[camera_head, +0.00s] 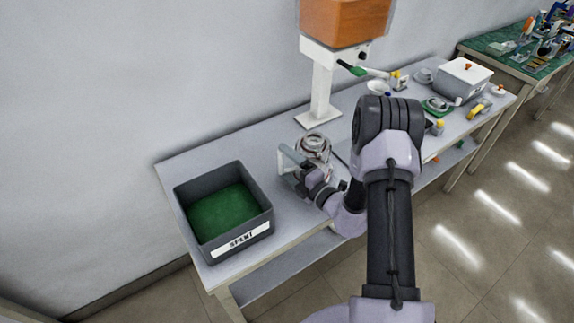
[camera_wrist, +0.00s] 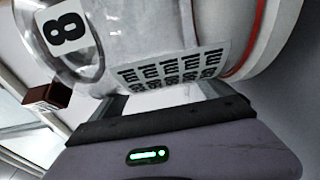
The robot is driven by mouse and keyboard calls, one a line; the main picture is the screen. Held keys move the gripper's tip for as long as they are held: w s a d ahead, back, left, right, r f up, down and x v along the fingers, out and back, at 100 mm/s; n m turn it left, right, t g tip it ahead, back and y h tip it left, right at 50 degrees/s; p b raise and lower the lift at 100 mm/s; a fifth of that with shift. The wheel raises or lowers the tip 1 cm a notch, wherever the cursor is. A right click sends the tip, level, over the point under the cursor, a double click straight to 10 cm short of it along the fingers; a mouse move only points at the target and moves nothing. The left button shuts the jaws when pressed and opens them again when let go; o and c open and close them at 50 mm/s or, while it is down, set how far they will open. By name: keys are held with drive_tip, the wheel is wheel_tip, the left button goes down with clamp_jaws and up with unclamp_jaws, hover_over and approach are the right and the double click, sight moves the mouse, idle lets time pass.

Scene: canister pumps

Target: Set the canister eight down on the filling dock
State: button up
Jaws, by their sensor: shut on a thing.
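Canister eight (camera_wrist: 90,50) is a clear container with a black "8" on a white label and a printed panel of repeated marks. It fills the upper part of the wrist view, where it looks tilted. My gripper (camera_wrist: 160,98) is shut on it. In the head view, the canister (camera_head: 314,144) shows as a clear round vessel over the table, partly hidden by my gripper (camera_head: 292,164). A white stand (camera_head: 322,88) with an orange hopper is just behind it. No part is clearly marked as the filling dock. Any gap under the canister is hard to judge.
A grey bin (camera_head: 243,239) labelled "SPENT" with a green floor stands left of my gripper. A white box (camera_head: 461,77) and small items are at the table's right. Bare table (camera_head: 240,150) lies behind the bin.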

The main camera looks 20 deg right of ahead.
drive_tip(key=o, duration=1.3)
drive_tip(key=shift+f, duration=0.1)
